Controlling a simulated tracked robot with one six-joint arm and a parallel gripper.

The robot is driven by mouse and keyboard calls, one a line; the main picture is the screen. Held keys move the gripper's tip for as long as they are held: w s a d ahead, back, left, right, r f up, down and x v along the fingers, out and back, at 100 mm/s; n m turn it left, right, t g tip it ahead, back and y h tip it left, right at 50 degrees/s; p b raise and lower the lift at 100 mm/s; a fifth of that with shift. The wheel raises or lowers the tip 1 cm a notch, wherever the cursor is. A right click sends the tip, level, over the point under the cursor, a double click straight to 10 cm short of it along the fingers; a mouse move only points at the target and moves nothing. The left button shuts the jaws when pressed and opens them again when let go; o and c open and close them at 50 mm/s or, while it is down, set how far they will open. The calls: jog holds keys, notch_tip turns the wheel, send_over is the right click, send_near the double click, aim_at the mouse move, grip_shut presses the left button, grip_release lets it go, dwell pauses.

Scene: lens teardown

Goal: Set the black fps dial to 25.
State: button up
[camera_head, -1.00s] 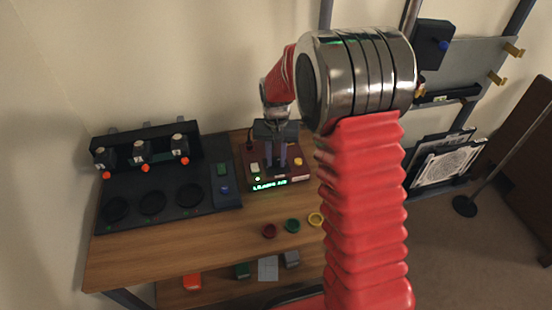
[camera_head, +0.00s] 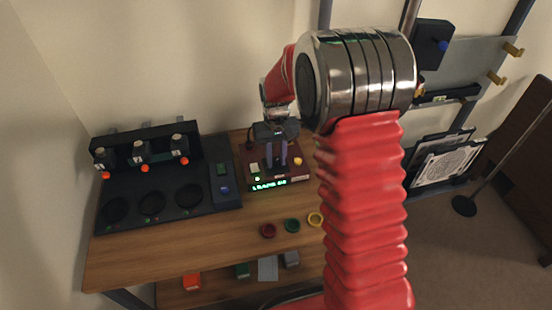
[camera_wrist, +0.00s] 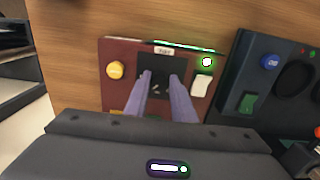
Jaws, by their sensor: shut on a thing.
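The maroon control box (camera_head: 293,174) stands on the wooden bench, with a lit green display (camera_head: 269,185) on its front; I cannot read its number surely. In the wrist view the box (camera_wrist: 117,88) has a dark square panel (camera_wrist: 160,60) under a small label. The black fps dial is on this dark panel, hard to make out against it; its pointer cannot be read. My gripper (camera_head: 276,165) points down at the box. Its two grey-purple fingers (camera_wrist: 160,78) are at the panel, closed on the dial between them.
A yellow button (camera_wrist: 115,70) and a white rocker switch (camera_wrist: 201,86) flank the fingers closely. A dark station with three round wells (camera_head: 152,203) stands to the left.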

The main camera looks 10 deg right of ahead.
aim_at(276, 162)
jog(key=o, duration=1.1)
jog(key=shift+c, duration=0.2)
jog(key=shift+r, duration=0.1)
notch_tip(276, 162, up, 14)
jog(key=shift+f, duration=0.2)
jog(key=shift+w, duration=0.15)
jog(key=s+r+t, duration=0.2)
jog(key=s+r, duration=0.2)
jog(key=s, duration=1)
jog(key=s+r+t, duration=0.3)
jog(key=s+r, duration=0.1)
jog(key=s, duration=1)
jog(key=shift+s+a+t, duration=0.2)
jog(key=shift+a+t, duration=0.1)
